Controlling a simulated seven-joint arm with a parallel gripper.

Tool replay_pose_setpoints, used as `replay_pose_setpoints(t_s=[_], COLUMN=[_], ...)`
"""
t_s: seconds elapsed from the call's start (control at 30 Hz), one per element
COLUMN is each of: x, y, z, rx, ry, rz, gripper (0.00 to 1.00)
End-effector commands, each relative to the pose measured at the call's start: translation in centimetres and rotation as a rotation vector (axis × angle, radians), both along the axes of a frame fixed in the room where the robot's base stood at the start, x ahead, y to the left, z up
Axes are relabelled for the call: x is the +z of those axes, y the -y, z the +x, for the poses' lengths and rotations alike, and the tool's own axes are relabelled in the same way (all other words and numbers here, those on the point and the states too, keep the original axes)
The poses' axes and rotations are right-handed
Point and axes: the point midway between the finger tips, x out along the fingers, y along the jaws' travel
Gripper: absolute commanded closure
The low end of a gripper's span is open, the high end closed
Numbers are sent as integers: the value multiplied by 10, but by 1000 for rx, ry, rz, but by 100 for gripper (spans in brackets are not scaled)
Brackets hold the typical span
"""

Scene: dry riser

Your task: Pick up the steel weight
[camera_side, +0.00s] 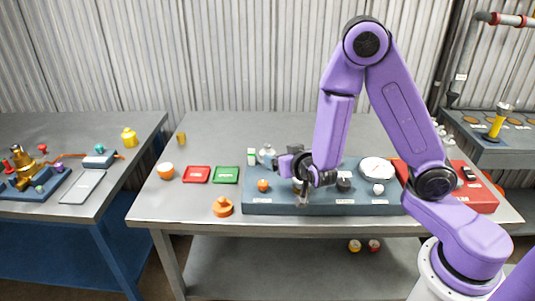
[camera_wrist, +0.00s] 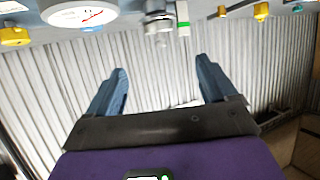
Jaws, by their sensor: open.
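A silvery, rounded piece with a narrower top (camera_side: 266,155) stands toward the back of the grey table, behind the dark blue panel, and looks like the steel weight. In the wrist view a similar silvery piece (camera_wrist: 158,24) shows at the top centre, beyond my fingertips. My gripper (camera_side: 302,198) is over the left half of the panel, in front and to the right of that piece. In the wrist view my gripper (camera_wrist: 160,68) has its two blue fingers spread with nothing between them. My gripper hides part of the panel.
The dark blue panel (camera_side: 272,207) carries a white dial (camera_side: 377,170) and several knobs. A white and green block (camera_side: 251,158) stands left of the silvery piece. Red (camera_side: 196,174) and green (camera_side: 226,175) trays and an orange piece (camera_side: 222,207) lie left. A red box (camera_side: 478,198) is right.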

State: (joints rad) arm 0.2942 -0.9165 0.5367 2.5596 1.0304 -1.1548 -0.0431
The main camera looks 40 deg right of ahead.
Motion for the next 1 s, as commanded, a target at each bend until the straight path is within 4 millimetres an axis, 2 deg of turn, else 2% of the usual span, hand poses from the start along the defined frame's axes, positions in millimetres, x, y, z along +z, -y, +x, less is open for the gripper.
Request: replay_pose_setpoints(t_s=[0.4,0.67,1.0], x=[-26,-33,-53], y=[24,29,43], z=[56,69,102], rx=[-3,-1,-2], ry=[-1,-1,1], rz=[1,1,1], gripper=[15,15,15])
